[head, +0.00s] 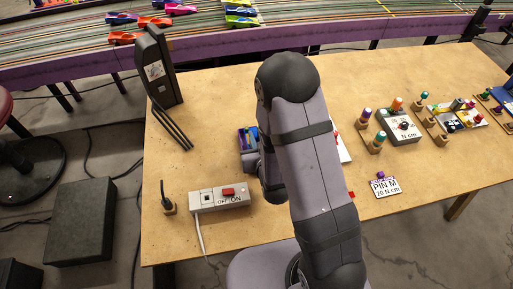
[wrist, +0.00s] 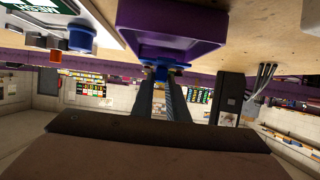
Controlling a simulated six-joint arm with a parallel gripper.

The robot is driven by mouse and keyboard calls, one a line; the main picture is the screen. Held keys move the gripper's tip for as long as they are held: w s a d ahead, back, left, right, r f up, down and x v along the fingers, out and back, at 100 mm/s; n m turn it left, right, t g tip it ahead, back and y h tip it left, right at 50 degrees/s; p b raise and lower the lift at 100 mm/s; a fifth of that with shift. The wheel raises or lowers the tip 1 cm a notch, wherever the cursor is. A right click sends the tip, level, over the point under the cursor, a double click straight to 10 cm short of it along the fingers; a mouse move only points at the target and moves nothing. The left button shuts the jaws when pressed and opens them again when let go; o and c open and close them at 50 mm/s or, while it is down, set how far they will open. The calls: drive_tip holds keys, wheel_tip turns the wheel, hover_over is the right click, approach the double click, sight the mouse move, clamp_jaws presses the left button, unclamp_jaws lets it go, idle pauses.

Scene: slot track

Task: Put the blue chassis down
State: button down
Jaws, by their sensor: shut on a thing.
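The blue chassis (wrist: 178,70) shows in the wrist view as a small blue part between my fingertips. My gripper (wrist: 165,88) is shut on it. A purple block or stand (wrist: 170,32) fills the top of the wrist view, right by the chassis; I cannot tell whether they touch. Most of the chassis is hidden.
A dark upright device (head: 158,68) with cables is at the back left. Pegs, a grey box (head: 400,128) and a PIN M card (head: 385,187) are on the right.

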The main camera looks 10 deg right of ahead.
drive_tip(key=shift+f+b, duration=0.75)
drive_tip(key=shift+f, duration=1.1)
drive_tip(key=shift+f, duration=0.15)
drive_tip(key=c, duration=1.7)
unclamp_jaws()
drive_tip(key=shift+c, duration=0.2)
